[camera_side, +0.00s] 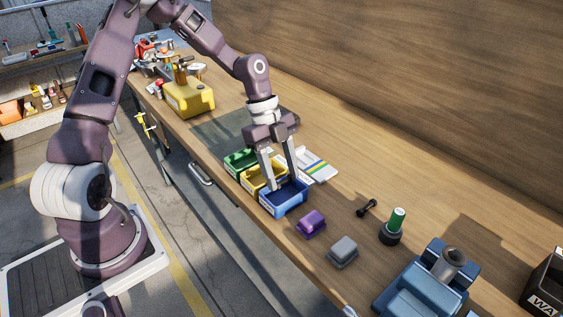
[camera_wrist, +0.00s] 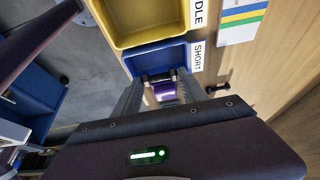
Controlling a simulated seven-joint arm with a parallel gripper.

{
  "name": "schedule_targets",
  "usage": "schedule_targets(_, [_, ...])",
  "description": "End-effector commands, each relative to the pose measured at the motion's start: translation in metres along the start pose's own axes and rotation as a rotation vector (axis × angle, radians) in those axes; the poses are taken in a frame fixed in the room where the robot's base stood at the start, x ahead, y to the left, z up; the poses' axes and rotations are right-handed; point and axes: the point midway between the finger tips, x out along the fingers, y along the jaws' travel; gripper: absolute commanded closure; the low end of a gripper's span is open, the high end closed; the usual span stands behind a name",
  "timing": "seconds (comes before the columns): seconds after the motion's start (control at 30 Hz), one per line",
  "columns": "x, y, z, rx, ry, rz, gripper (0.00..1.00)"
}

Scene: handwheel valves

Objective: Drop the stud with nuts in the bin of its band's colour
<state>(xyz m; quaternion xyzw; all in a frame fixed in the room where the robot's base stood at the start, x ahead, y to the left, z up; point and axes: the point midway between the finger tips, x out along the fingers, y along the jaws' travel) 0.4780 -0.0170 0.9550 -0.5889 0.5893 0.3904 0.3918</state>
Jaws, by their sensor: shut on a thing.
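My gripper (camera_side: 282,184) points down over the blue bin (camera_side: 284,203), its fingertips at about the height of the bin's rim. In the wrist view, a small grey piece with dark ends (camera_wrist: 159,77), seemingly the stud with nuts, lies across between the fingertips. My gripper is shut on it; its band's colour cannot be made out. In the wrist view the blue bin (camera_wrist: 160,57) has a label reading SHORT. The yellow bin (camera_side: 250,180) stands beside it, its label partly cut off, and the green bin (camera_side: 236,161) is beyond that.
A card with coloured stripes (camera_side: 318,166) lies beside the bins. A purple block (camera_side: 311,222), a grey block (camera_side: 343,250), a dark dumbbell-shaped piece (camera_side: 367,208), a green-topped item (camera_side: 397,220) and a blue vise (camera_side: 425,285) stand to the right. A yellow container (camera_side: 188,98) is farther back.

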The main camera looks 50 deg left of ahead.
Motion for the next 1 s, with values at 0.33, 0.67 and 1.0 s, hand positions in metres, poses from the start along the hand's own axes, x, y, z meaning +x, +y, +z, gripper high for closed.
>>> schedule_targets(0.33, [0.003, 0.000, 0.001, 0.000, 0.000, 0.000, 0.47])
schedule_targets(0.67, [0.003, 0.000, 0.001, 0.000, 0.000, 0.000, 0.25])
schedule_targets(1.0, [-0.047, 0.000, 0.002, -0.002, -0.002, -0.004, 0.25])
